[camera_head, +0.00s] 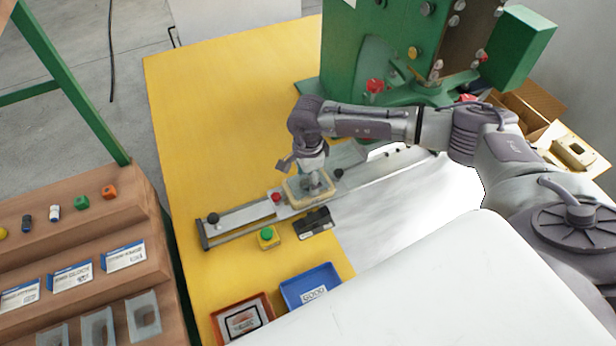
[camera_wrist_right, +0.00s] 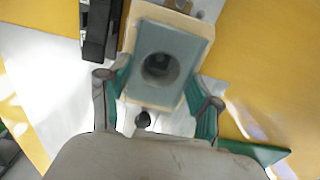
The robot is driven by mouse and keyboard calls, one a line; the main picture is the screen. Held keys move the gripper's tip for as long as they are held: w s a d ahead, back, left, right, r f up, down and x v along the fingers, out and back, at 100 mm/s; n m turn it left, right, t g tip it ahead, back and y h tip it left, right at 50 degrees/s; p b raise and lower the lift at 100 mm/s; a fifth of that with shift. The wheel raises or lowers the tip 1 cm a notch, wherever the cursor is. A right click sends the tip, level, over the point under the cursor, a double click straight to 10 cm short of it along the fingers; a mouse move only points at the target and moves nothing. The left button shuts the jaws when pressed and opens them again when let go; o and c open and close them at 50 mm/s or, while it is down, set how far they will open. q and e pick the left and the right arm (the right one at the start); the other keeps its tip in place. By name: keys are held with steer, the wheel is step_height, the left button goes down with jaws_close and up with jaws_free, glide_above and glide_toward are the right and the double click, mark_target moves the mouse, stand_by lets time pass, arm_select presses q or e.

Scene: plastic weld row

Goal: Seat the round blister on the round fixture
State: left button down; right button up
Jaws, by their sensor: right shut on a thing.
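The round blister (camera_wrist_right: 168,62) is a grey-blue translucent rectangular piece with a round pocket in its middle. My right gripper (camera_wrist_right: 160,95) is shut on it, with green fingertips at its two long sides. The cream round fixture (camera_wrist_right: 184,20) shows under the blister, with its edge visible at the top and right. In the head view my right gripper (camera_head: 314,182) points down over the fixture (camera_head: 291,193), which sits on the sliding rail. Whether the blister rests flat on the fixture or hovers just above it, I cannot tell. My left gripper is out of view.
The metal rail (camera_head: 237,220) crosses the yellow table. Near it are a green button on a yellow box (camera_head: 267,239) and a black device (camera_head: 314,222). A red tray (camera_head: 268,306) and blue tray (camera_head: 325,271) lie in front. The green press (camera_head: 375,60) stands behind. Blisters (camera_head: 143,315) stand on the left shelf.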

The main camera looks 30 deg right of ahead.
steer(key=o, duration=1)
steer(key=c, duration=0.4)
steer(key=shift+c, duration=0.2)
step_height(320, 180, up, 7)
steer(key=p, duration=0.4)
stand_by(0.5)
